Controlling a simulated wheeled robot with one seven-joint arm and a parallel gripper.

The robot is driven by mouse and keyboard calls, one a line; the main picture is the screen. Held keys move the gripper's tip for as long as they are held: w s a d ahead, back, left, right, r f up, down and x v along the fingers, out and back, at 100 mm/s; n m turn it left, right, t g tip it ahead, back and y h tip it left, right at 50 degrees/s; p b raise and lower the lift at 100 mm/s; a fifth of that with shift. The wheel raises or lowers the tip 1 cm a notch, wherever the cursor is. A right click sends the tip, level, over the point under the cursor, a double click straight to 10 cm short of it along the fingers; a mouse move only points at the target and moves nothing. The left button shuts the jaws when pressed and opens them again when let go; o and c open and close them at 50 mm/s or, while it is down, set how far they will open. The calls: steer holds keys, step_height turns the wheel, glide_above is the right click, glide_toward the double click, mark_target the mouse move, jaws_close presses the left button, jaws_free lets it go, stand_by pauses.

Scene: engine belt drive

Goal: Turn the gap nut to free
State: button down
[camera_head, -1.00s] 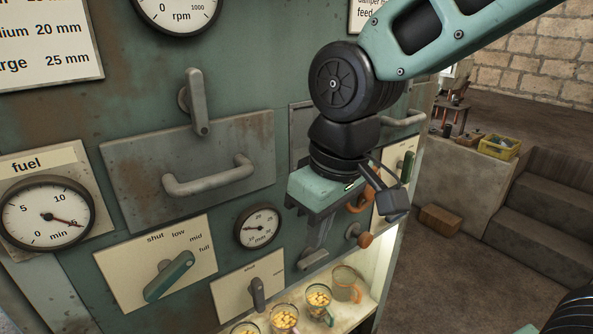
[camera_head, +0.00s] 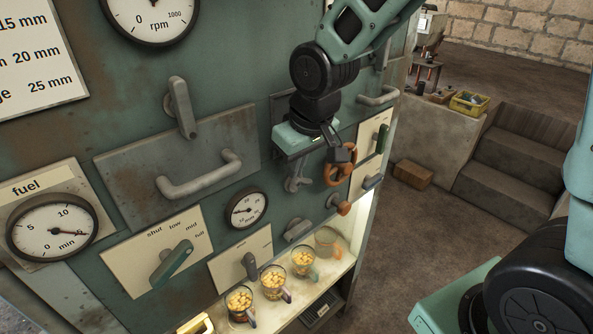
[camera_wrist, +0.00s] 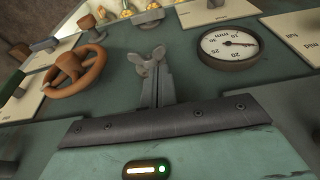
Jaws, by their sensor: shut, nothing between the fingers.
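The gap nut is a grey wing nut (camera_wrist: 150,61) on the green panel, beside the round mm gauge (camera_wrist: 229,46) in the wrist view. In the head view the nut (camera_head: 297,182) shows just below my gripper, and the mm gauge (camera_head: 246,209) is to its lower left. My gripper (camera_wrist: 158,76) is shut and empty. Its fingertips point at the nut and overlap its lower part in the wrist view. I cannot tell whether they touch it.
An orange handwheel (camera_head: 340,165) and an orange knob (camera_head: 343,208) are close on the right. A grey drawer handle (camera_head: 200,178) and the fuel-setting lever (camera_head: 171,264) are on the left. Cups with yellow pieces (camera_head: 273,281) stand on the lit shelf below.

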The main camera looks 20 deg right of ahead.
mark_target(293, 188)
steer(key=shift+f, duration=1.45)
steer(key=shift+a+f, duration=0.1)
steer(key=shift+f, duration=0.05)
steer(key=shift+s+b, duration=0.1)
steer(key=shift+b, duration=0.4)
